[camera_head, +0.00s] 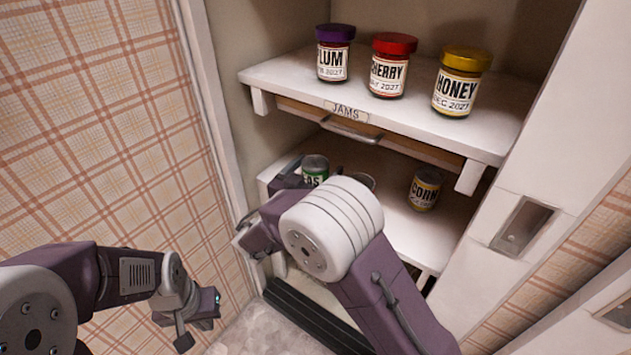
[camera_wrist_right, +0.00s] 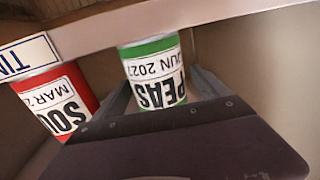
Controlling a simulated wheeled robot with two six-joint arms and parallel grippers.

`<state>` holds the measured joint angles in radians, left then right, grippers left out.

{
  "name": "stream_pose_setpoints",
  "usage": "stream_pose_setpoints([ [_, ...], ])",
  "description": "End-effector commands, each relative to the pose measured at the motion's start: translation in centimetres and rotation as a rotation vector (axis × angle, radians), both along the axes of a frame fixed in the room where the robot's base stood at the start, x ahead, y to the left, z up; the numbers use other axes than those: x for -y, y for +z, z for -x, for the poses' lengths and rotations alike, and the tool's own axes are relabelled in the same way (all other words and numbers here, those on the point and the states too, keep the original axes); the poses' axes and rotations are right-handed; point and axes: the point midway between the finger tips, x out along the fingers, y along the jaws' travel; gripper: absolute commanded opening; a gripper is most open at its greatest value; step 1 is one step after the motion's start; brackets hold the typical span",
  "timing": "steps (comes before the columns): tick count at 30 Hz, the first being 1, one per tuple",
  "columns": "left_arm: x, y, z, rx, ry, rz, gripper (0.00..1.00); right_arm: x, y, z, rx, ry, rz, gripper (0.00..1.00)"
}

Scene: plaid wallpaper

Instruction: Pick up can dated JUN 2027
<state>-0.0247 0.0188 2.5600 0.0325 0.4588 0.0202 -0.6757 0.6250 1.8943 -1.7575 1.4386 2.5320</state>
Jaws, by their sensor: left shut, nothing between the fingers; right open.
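The peas can (camera_wrist_right: 153,72) has a green band and a white label reading JUN 2027, upside down in the right wrist view. In the head view its green top part (camera_head: 315,168) shows on the lower shelf (camera_head: 405,225), with my right arm hiding the rest. My right gripper (camera_head: 266,208) is open at the lower shelf. In the right wrist view its fingers (camera_wrist_right: 163,88) lie on either side of the peas can; I cannot tell whether they touch it. My left gripper (camera_head: 198,318) is shut and empty, low at the left, away from the shelves.
A red soup can (camera_wrist_right: 60,100) labelled MAR stands close beside the peas can. A corn can (camera_head: 424,190) is further right on the lower shelf.

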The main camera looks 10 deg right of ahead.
Motion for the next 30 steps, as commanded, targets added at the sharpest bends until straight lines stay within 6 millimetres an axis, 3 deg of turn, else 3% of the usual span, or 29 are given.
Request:
stream_pose_setpoints([
  [4, 0.0, -1.0, 0.0, 0.0, 0.0, 0.0, 0.0, 1.3, -0.2, -1.6, 0.001, -0.001, -0.001, 0.85],
  [11, 0.0, -0.9, 0.0, 0.0, 0.0, 0.0, 0.0, 1.4, 0.0, -1.8, 0.0, 0.0, 0.0, 0.85],
  [20, 0.0, -0.9, 0.0, 0.0, 0.0, 0.0, 0.0, 1.4, 0.0, -1.8, 0.0, 0.0, 0.0, 0.04],
  [30, 0.0, -0.8, 0.0, 0.0, 0.0, 0.0, 0.0, 1.3, 0.4, -1.9, 0.002, 0.0, -0.001, 0.02],
])
